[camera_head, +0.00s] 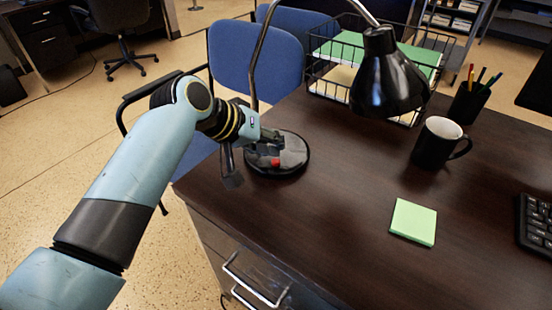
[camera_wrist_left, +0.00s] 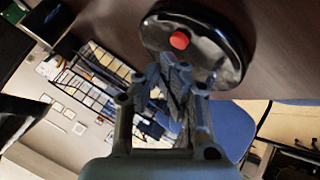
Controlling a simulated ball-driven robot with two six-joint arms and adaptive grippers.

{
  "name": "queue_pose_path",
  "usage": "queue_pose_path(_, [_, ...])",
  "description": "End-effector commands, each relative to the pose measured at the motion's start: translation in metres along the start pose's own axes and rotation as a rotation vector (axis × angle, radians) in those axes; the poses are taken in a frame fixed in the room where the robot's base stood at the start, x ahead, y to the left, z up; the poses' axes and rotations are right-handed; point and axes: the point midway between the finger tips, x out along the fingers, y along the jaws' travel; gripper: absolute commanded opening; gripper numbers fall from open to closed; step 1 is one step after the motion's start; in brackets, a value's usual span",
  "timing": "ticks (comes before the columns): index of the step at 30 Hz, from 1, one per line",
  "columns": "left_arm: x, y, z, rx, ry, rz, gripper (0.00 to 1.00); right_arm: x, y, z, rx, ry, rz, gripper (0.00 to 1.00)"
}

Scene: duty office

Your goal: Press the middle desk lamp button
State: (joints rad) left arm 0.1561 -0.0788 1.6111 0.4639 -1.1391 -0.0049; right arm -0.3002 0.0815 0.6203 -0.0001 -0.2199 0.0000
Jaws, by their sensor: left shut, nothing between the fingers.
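The desk lamp has a black shade (camera_head: 389,77), a thin curved metal stem and a round black base (camera_head: 279,168) near the desk's far left edge. A single red button (camera_head: 277,162) sits on top of the base. In the left wrist view the button (camera_wrist_left: 180,40) lies just beyond the fingertips on the dark, glossy base (camera_wrist_left: 222,48). My left gripper (camera_head: 268,138) is shut and empty, over the left side of the base and close to the button. In the left wrist view its fingertips (camera_wrist_left: 174,72) overlap the base's edge; whether they touch it, I cannot tell. My right gripper is out of view.
The dark wooden desk (camera_head: 340,180) holds a green notepad (camera_head: 413,221), a black mug (camera_head: 437,143), a pen holder (camera_head: 470,101), a wire tray (camera_head: 322,80) and a keyboard (camera_head: 537,222). A blue chair (camera_head: 240,60) stands behind its left edge. The desk's middle is clear.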

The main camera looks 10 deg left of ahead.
Motion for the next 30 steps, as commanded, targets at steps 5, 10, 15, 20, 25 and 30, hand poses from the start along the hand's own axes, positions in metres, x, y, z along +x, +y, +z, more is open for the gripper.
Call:
queue_pose_path(5, [0.0000,0.0000,0.0000,0.000,0.000,0.000,0.00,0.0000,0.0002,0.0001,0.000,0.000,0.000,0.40])
queue_pose_path(10, [0.0009,-0.0007,0.0008,0.000,-0.001,0.000,0.00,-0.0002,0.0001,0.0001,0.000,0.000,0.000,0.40])
queue_pose_path(15, [0.0049,-0.0038,0.0037,-0.001,0.000,-0.001,0.00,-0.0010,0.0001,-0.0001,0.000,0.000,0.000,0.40])
queue_pose_path(20, [0.0061,-0.0046,0.0045,0.000,0.000,0.000,0.00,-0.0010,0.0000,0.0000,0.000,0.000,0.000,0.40])
queue_pose_path(25, [0.0061,-0.0045,0.0046,0.000,0.000,0.000,0.00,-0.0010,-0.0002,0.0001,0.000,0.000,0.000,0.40])
queue_pose_path(30, [0.0068,-0.0051,0.0051,0.000,0.000,0.000,0.00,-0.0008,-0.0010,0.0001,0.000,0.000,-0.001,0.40])
